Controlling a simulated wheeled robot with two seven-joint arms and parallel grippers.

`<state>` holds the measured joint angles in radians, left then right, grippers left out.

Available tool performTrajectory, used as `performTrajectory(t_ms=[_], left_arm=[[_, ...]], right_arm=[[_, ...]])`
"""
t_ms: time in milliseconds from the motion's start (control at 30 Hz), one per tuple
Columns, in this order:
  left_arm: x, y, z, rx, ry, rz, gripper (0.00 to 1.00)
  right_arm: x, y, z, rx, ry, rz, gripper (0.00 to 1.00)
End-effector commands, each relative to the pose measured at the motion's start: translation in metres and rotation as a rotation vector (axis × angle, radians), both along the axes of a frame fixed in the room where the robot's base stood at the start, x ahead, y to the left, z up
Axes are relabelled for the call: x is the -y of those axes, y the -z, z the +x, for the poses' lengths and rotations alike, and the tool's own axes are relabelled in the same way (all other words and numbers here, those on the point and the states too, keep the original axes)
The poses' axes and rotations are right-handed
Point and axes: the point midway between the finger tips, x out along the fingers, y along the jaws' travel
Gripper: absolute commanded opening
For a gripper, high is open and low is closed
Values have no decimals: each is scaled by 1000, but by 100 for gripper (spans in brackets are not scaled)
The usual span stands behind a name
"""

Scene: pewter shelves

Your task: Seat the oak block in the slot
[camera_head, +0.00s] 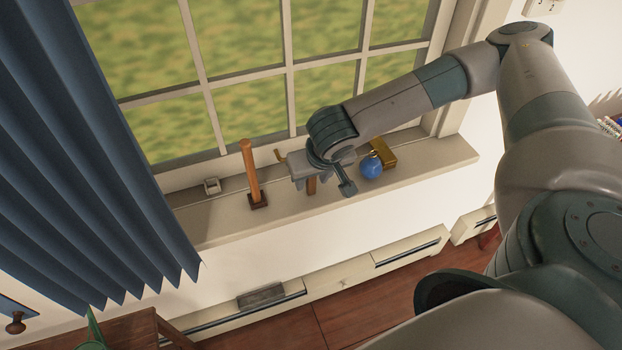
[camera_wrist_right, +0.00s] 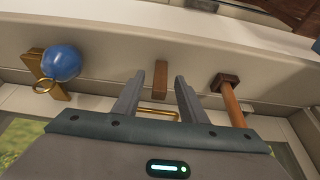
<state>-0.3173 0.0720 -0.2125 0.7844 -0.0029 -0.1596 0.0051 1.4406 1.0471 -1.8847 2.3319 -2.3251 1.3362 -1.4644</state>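The oak block is most likely the small upright brown block (camera_head: 312,185) on the window sill. It also shows in the right wrist view (camera_wrist_right: 161,78), just beyond and between the fingertips. My right gripper (camera_head: 323,177) is above the sill with its fingers apart. In the wrist view its two fingers (camera_wrist_right: 158,92) stand either side of the block's line, with nothing clearly held. In the head view the gripper hides part of the block. I cannot make out a slot in either view. My left gripper is not in view.
A wooden rod on a dark base (camera_head: 252,178) stands left of the block. A blue ball (camera_head: 371,168) and a gold piece (camera_head: 384,153) are to the right. A small grey fitting (camera_head: 212,186) is near the window. The blue curtain (camera_head: 100,160) hangs at left.

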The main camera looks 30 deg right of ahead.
Motion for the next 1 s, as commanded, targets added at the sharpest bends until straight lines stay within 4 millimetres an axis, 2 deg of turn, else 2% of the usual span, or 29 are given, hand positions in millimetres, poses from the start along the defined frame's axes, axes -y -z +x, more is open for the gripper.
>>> performTrajectory(t_ms=[233, 567, 600, 733, 767, 1000], left_arm=[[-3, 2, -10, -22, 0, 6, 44], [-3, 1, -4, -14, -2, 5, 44], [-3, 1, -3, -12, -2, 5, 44], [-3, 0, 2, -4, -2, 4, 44], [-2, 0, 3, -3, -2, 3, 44], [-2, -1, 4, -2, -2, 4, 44]], right_arm=[[1, 7, 2, 0, 0, 0, 38], [1, 6, 2, 0, 0, 0, 38], [1, 6, 2, 0, 0, 0, 36], [1, 6, 2, 0, 0, 0, 5], [1, 6, 2, 0, 0, 0, 0], [1, 6, 2, 0, 0, 0, 0]])
